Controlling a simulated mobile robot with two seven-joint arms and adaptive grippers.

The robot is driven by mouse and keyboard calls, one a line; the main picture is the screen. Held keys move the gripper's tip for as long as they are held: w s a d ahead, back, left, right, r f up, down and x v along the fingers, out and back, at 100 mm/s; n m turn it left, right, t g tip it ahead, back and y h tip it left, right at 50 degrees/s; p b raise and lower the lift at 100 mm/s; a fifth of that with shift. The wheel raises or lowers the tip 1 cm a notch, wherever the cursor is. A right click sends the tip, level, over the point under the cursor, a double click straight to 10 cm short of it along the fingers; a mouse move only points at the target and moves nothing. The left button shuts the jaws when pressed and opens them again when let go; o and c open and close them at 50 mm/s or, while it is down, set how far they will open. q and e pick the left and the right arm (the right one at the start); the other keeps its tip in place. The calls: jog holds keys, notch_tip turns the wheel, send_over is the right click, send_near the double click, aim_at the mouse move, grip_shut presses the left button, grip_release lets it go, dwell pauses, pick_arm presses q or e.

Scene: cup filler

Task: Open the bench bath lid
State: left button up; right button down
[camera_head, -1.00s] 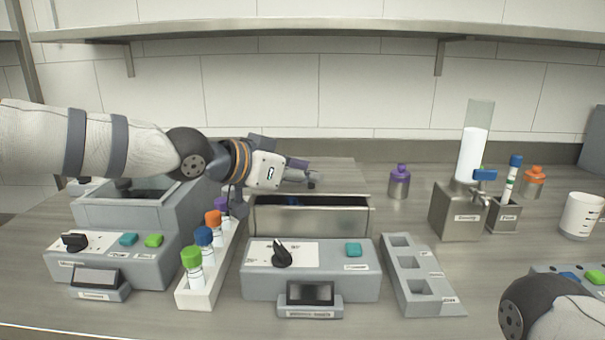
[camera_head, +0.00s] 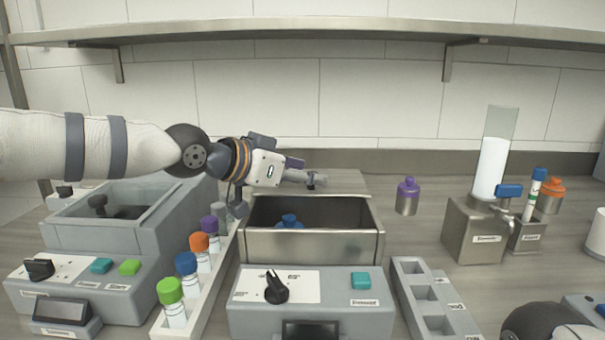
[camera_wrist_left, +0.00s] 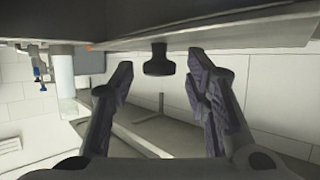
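The bench bath, a metal tank (camera_head: 310,245) behind a grey control box (camera_head: 305,312), is at the centre of the head view. Its top is open and a blue-capped item (camera_head: 289,221) shows inside. A flat grey panel, seemingly the lid (camera_head: 345,184), is behind the opening. My left gripper (camera_head: 305,178) is over the tank's back edge, by this panel. In the left wrist view its fingers (camera_wrist_left: 160,95) are spread, with a dark knob (camera_wrist_left: 158,61) between them under a flat surface. A gap shows on both sides of the knob. My right gripper is out of view.
A rack of colour-capped tubes (camera_head: 190,290) stands left of the bath, beside another bath with a knobbed lid (camera_head: 110,203). An empty grey rack (camera_head: 428,300), a purple-capped bottle (camera_head: 407,197) and a dispenser (camera_head: 475,232) are to the right.

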pick_arm(q)
jog(key=shift+r, duration=0.1)
jog(key=v, duration=1.2)
